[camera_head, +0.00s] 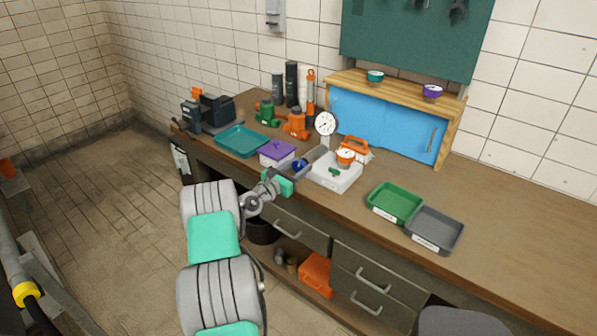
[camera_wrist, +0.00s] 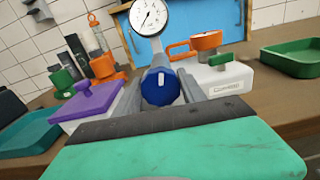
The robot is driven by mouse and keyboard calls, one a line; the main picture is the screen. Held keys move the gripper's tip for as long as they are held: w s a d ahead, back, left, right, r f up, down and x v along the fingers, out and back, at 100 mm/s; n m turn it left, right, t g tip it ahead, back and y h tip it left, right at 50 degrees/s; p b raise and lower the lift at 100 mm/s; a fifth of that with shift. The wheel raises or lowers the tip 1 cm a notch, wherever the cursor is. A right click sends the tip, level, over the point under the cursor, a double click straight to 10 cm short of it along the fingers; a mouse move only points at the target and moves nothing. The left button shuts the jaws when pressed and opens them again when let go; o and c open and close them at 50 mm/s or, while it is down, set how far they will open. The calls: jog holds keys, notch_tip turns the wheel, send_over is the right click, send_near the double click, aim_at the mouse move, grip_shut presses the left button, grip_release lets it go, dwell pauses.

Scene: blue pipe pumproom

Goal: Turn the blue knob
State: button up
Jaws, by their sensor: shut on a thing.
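The blue knob (camera_wrist: 160,87) is round with a white pointer mark that stands nearly upright. In the wrist view it sits between the two grey fingers of my gripper (camera_wrist: 163,90), which are shut on its sides. In the head view the blue knob (camera_head: 299,165) shows small at the end of my gripper (camera_head: 296,168), near the front edge of the bench. A grey pipe body lies behind the knob, below a white dial gauge (camera_wrist: 149,16).
A purple-lidded box (camera_head: 277,152) stands close left of the knob, with a teal tray (camera_head: 241,140) beyond. Green (camera_head: 395,202) and grey (camera_head: 434,231) trays lie farther right.

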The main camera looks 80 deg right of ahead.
jog(key=m+b, duration=0.1)
jog(key=m, duration=0.1)
jog(key=m+b, duration=0.1)
jog(key=b, duration=0.1)
jog(key=m+b, duration=0.2)
jog(key=shift+s+f+m, duration=0.1)
jog(key=shift+f+m, duration=0.2)
jog(key=m+b, duration=0.5)
jog(key=shift+s+f, duration=0.1)
jog(key=m+b, duration=0.6)
jog(key=shift+a+f, duration=0.1)
jog(key=shift+f, duration=0.05)
jog(key=m+b, duration=0.4)
jog(key=b, duration=0.1)
jog(key=shift+f, duration=0.15)
jog(key=m+b, duration=0.5)
jog(key=b, duration=0.1)
jog(key=shift+f+m, duration=0.1)
jog(key=shift+m, duration=0.3)
jog(key=m+b, duration=0.4)
jog(key=shift+m+b, duration=0.3)
jog(key=shift+b, duration=0.05)
jog(key=m+b, duration=0.4)
jog(key=m, duration=0.1)
jog(key=shift+w+b, duration=0.2)
jog(key=shift+b, duration=0.2)
jog(key=m+b, duration=0.3)
jog(key=m, duration=0.2)
jog(key=shift+r+m, duration=0.2)
jog(key=shift+m, duration=0.2)
